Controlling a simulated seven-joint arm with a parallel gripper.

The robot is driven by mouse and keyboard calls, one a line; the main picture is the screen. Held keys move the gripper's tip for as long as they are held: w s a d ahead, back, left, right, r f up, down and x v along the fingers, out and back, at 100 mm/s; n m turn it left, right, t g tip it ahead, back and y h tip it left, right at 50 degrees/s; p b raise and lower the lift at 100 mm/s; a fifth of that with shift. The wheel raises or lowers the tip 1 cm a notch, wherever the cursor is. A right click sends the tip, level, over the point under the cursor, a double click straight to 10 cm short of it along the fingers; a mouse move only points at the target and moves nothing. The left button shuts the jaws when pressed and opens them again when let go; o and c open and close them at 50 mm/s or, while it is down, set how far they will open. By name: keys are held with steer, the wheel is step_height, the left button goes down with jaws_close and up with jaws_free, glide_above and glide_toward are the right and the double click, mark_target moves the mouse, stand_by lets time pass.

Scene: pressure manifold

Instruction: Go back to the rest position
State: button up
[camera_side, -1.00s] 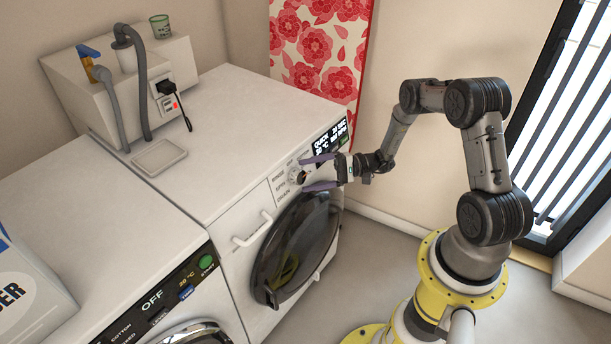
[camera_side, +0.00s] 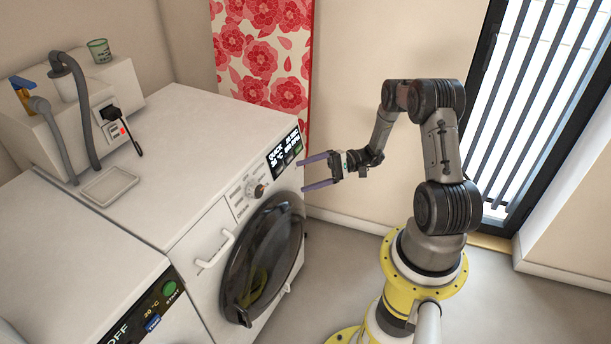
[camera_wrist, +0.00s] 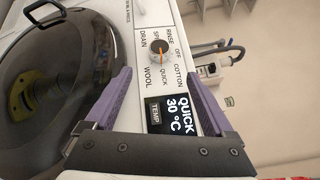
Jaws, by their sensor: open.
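My gripper (camera_side: 304,174) is open and empty, with its two purple fingers spread apart. In the side view it is in front of the right end of the washing machine's (camera_side: 195,245) control panel, apart from the dial. In the wrist view the fingers frame part of the panel. The dial (camera_side: 260,190) is dark with an orange pointer; it also shows in the wrist view (camera_wrist: 158,49). The display (camera_side: 284,150) reads QUICK and 30 °C in the wrist view (camera_wrist: 168,115). The round door (camera_side: 262,255) looks shut, with something yellow-green behind its dark glass.
A second washing machine (camera_side: 85,265) stands at the left. A slatted window (camera_side: 530,110) is at the right. Floor between is clear.

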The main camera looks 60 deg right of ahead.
steer(key=w+a+r+n+g, duration=0.4)
steer(key=a+r+n, duration=0.15)
steer(key=r, duration=0.45)
steer(key=w+a+r+n+g, duration=0.35)
steer(key=a+r, duration=0.25)
steer(key=r, duration=0.4)
steer(key=s+a+r+n+g+h, duration=0.35)
steer(key=s+a+r, duration=0.45)
steer(key=a+r, duration=0.35)
steer(key=s+a+r+n+t+h, duration=0.1)
steer(key=s+a+r+n+h, duration=0.25)
steer(key=s, duration=0.65)
steer(key=s+d+f+m+t+h, duration=0.4)
steer(key=s+d+h, duration=0.3)
steer(key=s, duration=0.2)
steer(key=shift+f+t, duration=0.25)
steer(key=shift+t, duration=0.05)
